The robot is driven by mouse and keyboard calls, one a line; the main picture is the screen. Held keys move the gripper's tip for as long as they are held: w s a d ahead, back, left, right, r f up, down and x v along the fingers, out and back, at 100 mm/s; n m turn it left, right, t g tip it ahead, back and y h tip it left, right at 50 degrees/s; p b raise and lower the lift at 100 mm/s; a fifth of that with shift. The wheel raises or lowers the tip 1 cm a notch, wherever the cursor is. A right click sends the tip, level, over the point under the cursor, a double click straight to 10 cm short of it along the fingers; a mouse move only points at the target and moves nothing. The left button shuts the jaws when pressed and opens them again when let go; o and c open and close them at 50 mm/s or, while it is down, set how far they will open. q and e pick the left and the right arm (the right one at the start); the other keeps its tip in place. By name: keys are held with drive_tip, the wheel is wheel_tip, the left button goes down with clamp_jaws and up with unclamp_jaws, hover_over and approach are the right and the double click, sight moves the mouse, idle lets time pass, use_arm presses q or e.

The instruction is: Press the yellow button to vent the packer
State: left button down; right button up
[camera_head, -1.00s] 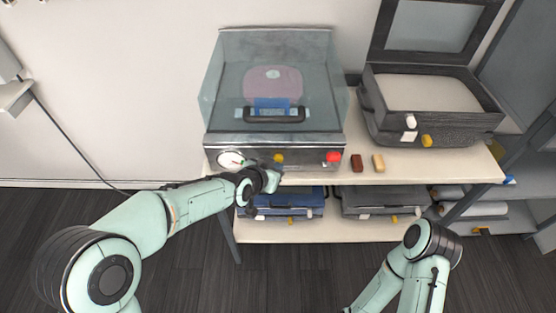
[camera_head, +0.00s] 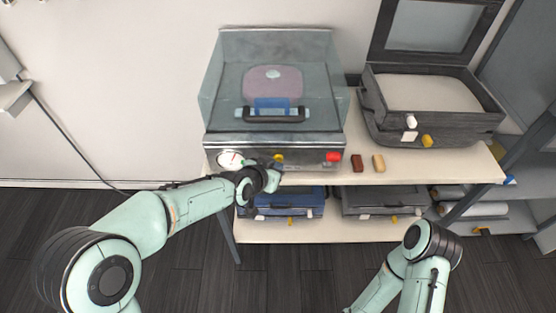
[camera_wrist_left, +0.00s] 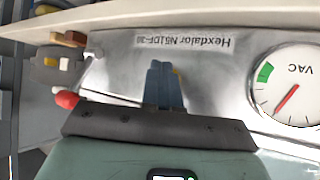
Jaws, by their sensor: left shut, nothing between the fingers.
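The packer (camera_head: 222,141) stands on the shelf top with a clear lid. Its yellow button (camera_head: 279,158) is on the metal front panel, between the round gauge (camera_head: 230,159) and a red button (camera_head: 333,157). My left gripper (camera_head: 278,168) is shut and empty, its tips right at the yellow button. My right gripper is not in view.
A second packer (camera_head: 430,142) with a raised lid stands to the right. A brown block (camera_head: 357,162) and a tan block (camera_head: 378,163) lie on the shelf top (camera_head: 440,166). More machines sit on the lower shelf (camera_head: 300,232).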

use_arm(q)
drive_tip(key=shift+s, duration=0.55)
drive_tip(key=s+p, duration=0.1)
drive_tip(key=s, duration=0.4)
idle(0.9)
